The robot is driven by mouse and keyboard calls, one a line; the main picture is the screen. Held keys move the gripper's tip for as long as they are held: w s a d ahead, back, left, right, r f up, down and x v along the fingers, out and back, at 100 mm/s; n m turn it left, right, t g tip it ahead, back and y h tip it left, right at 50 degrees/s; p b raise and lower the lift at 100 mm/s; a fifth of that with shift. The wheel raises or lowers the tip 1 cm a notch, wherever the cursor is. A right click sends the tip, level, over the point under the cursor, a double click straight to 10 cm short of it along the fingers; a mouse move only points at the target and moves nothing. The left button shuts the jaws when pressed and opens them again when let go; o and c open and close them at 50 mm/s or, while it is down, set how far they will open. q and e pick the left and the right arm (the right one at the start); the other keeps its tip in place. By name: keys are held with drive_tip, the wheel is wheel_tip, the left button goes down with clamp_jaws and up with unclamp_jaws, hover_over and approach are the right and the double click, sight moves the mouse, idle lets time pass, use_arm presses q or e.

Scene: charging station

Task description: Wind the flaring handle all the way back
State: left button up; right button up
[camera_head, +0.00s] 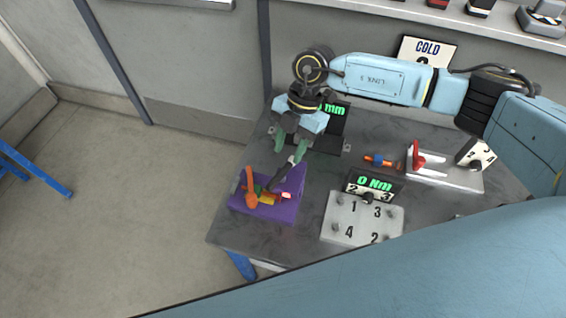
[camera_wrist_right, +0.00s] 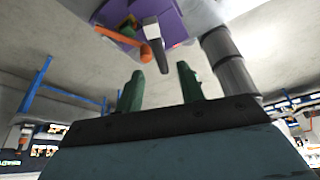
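A purple block (camera_head: 283,208) sits at the left corner of the grey table. It carries an orange lever (camera_head: 250,188) and small coloured parts. A dark bar with a light grey part (camera_head: 287,168), which looks like the flaring handle, slants up from the block. My right gripper (camera_head: 291,148) is just above and behind the block, green fingers pointing down. In the right wrist view, its fingers (camera_wrist_right: 160,88) are apart with nothing between them. The dark bar (camera_wrist_right: 159,53) and orange lever (camera_wrist_right: 128,38) show ahead of the fingertips. I cannot tell whether a finger touches the bar. My left gripper is not in view.
A numbered metal plate (camera_head: 362,222) with a "0 Nm" display (camera_head: 373,185) stands right of the purple block. Another display (camera_head: 334,112) is close behind my right gripper. A grey fixture with a red clamp (camera_head: 417,160) is further right. Open floor lies left.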

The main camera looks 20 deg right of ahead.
sight(281, 172)
drive_tip(key=x, duration=0.6)
drive_tip(key=shift+a+p, duration=0.1)
drive_tip(key=shift+p, duration=0.2)
drive_tip(key=shift+c, duration=0.2)
clamp_jaws()
